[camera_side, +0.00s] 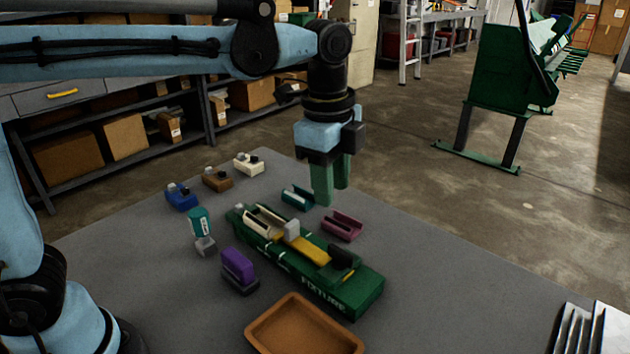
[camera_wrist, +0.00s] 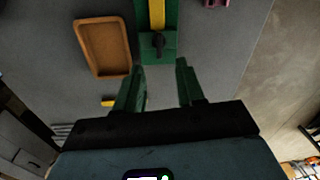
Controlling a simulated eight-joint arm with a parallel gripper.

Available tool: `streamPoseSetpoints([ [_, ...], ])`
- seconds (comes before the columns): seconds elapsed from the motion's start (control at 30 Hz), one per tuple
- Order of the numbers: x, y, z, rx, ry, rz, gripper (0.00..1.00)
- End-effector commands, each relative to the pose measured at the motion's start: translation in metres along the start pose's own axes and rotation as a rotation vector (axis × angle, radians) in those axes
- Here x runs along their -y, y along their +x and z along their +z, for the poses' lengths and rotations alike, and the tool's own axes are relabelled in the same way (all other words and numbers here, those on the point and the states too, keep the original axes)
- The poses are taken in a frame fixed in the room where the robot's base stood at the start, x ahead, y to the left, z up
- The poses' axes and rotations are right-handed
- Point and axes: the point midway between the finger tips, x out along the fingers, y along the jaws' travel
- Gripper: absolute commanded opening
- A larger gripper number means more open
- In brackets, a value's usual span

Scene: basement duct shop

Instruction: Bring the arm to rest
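My gripper (camera_side: 333,192) hangs above the far right part of the table, with its green fingers pointing down. In the wrist view its two fingers (camera_wrist: 160,70) stand apart with nothing between them. The green fixture (camera_side: 352,297) lies on the table below and in front of it, with a yellow strip, cream and grey pieces and a black clamp on it. The fixture also shows in the wrist view (camera_wrist: 143,50), its clamp end just beyond the fingertips. The gripper looks clear of the fixture, though its exact height is hard to tell.
An orange-brown tray (camera_side: 304,327) sits at the table's front. A teal channel piece (camera_side: 297,198) and a maroon channel piece (camera_side: 342,226) lie near the gripper. Purple (camera_side: 238,265), teal-and-grey (camera_side: 201,230), blue (camera_side: 181,197), brown (camera_side: 217,179) and cream (camera_side: 248,164) pieces stand on the left.

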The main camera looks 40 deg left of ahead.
Motion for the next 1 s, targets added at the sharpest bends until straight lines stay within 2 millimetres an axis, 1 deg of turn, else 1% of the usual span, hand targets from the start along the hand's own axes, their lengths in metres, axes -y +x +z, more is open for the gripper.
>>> streamPoseSetpoints([
  [0.03, -0.004, -0.001, 0.013, -0.014, -0.086, -0.029, 0.38],
  [0.1, -0.009, 0.0, 0.029, -0.041, -0.222, -0.076, 0.38],
  [0.27, -0.024, 0.006, 0.066, -0.119, -0.541, -0.181, 0.38],
  [0.4, -0.039, 0.017, 0.094, -0.204, -0.815, -0.264, 0.38],
  [0.53, -0.053, 0.03, 0.117, -0.294, -1.05, -0.332, 0.38],
  [0.6, -0.059, 0.037, 0.127, -0.339, -1.156, -0.36, 0.38],
  [0.73, -0.068, 0.048, 0.139, -0.406, -1.297, -0.395, 0.38],
  [0.83, -0.07, 0.052, 0.143, -0.436, -1.354, -0.409, 0.38],
  [1.0, -0.071, 0.053, 0.145, -0.448, -1.376, -0.414, 0.38],
])
